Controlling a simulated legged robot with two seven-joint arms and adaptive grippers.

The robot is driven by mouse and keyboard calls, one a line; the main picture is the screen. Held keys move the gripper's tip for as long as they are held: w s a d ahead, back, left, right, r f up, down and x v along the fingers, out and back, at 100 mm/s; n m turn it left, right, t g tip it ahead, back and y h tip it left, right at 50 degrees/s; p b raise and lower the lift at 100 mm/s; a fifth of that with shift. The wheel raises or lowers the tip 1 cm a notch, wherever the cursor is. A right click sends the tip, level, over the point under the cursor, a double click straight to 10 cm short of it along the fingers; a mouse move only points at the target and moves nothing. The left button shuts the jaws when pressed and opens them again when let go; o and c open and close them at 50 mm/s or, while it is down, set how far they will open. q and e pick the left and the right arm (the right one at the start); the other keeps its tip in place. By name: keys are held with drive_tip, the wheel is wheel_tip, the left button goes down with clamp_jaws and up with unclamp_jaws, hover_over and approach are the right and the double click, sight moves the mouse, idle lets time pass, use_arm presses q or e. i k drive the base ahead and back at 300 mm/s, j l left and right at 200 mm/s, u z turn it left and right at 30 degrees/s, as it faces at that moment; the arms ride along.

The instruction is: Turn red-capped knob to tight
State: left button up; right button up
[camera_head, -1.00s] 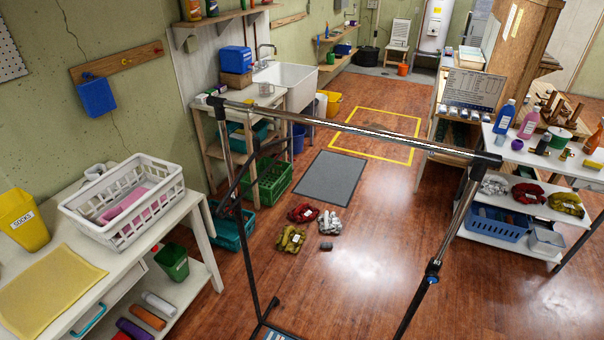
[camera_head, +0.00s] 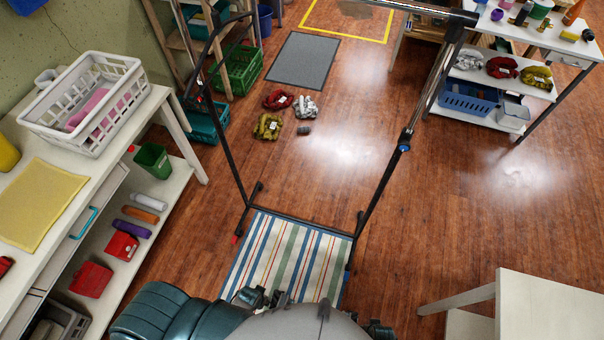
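A black and chrome garment rack (camera_head: 232,153) stands in front of me on the floor. A small red spot on its left post (camera_head: 200,98) looks like the red-capped knob; it is too small to tell how tight it is. A blue-capped knob (camera_head: 404,148) is on the right post. Another small red spot shows at the rack's left foot (camera_head: 236,239). Parts of my own body fill the bottom edge, with small dark parts at its front. I cannot make out either gripper, and nothing of mine touches the rack's posts.
A striped mat (camera_head: 290,255) lies between the rack's feet. A white table with a laundry basket (camera_head: 128,105) is at left, and a white table (camera_head: 545,305) at lower right. Several cloth bundles lie beyond the rack, near a grey mat (camera_head: 303,60). Open floor lies at right.

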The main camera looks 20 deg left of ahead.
sight(201, 98)
drive_tip(key=u, duration=1.3)
